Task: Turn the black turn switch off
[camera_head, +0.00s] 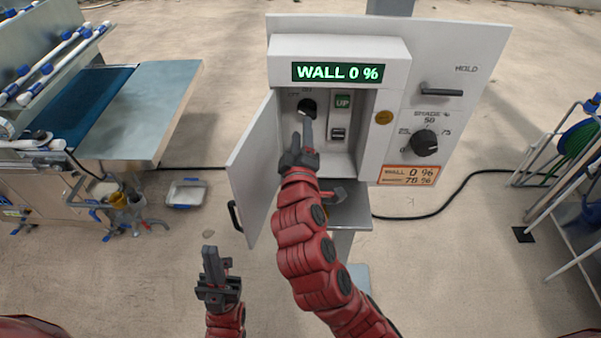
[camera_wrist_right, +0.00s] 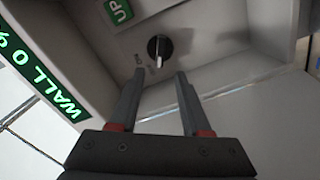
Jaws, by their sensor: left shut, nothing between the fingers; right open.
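The black turn switch (camera_head: 307,104) is a round knob on the back wall of the open control box, at its upper left. It also shows in the right wrist view (camera_wrist_right: 159,48), with a pale pointer line on its face. My right gripper (camera_head: 303,128) reaches into the box just in front of the switch. In the wrist view its two fingers (camera_wrist_right: 158,75) are apart, empty and aimed at the knob, with a gap to it. My left gripper (camera_head: 209,257) is shut and empty, low and left of the box.
The open box door (camera_head: 250,165) stands left of my right arm. A green UP label (camera_head: 342,101) and a rocker switch (camera_head: 338,133) sit beside the turn switch. The display (camera_head: 338,72) reads WALL 0 %. The SHADE dial (camera_head: 425,143) and HOLD lever (camera_head: 441,92) are on the right panel.

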